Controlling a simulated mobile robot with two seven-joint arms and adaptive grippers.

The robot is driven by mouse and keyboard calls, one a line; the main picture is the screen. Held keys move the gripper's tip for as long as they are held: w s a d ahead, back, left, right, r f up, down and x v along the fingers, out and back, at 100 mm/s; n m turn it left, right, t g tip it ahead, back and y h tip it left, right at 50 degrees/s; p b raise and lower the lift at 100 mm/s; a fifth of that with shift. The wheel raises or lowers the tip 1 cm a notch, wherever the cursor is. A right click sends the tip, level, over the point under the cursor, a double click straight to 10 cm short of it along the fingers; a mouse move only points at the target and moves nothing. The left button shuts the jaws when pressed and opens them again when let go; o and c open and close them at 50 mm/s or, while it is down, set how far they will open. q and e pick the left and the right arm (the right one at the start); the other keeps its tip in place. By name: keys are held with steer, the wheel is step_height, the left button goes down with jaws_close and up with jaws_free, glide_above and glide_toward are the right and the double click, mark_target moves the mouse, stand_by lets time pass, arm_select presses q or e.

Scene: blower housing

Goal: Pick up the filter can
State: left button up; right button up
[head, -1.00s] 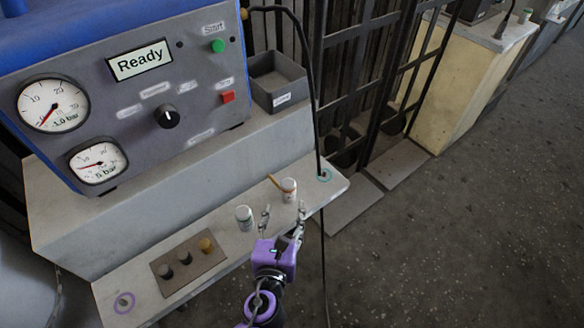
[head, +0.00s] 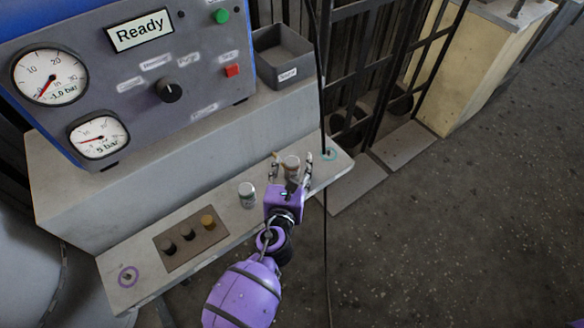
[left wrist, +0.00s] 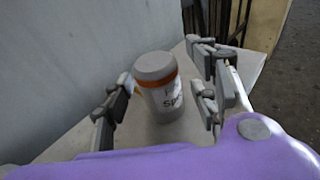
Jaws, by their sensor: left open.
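A small white can with a grey lid and an orange band (left wrist: 160,90) stands upright on the grey ledge, its dark label only partly readable. It also shows in the head view (head: 291,163). My left gripper (head: 290,172) is open, with its fingers on either side of this can and seemingly apart from it. In the left wrist view the gripper (left wrist: 163,78) has one finger left of the can and the others right of it. A second white can with a grey lid (head: 247,195) stands on the ledge to the left. My right gripper is not in view.
The ledge (head: 150,225) carries a brown plate with several knobs (head: 190,243) and a purple ring (head: 128,276). A blue-grey panel with gauges (head: 150,90) and a grey bin (head: 283,55) stand behind. A black cable (head: 322,120) hangs close right of the can.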

mark_target(292, 161)
arm_select(q)
steer(key=c, duration=0.7)
jaws_close()
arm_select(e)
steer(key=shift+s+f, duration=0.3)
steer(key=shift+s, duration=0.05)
arm_select(q)
steer(key=shift+r+p, duration=0.35)
steer(key=shift+r, duration=0.1)
step_height(292, 161, up, 2)
steer(key=shift+w+r+p, duration=0.1)
steer(key=shift+r+p, duration=0.15)
steer(key=shift+p, duration=0.6)
steer(key=s+a+r+p, duration=0.4)
steer(key=s+r, duration=0.5)
steer(key=s, duration=0.4)
steer(key=shift+a+r+p, duration=0.35)
steer(key=shift+a, duration=0.5)
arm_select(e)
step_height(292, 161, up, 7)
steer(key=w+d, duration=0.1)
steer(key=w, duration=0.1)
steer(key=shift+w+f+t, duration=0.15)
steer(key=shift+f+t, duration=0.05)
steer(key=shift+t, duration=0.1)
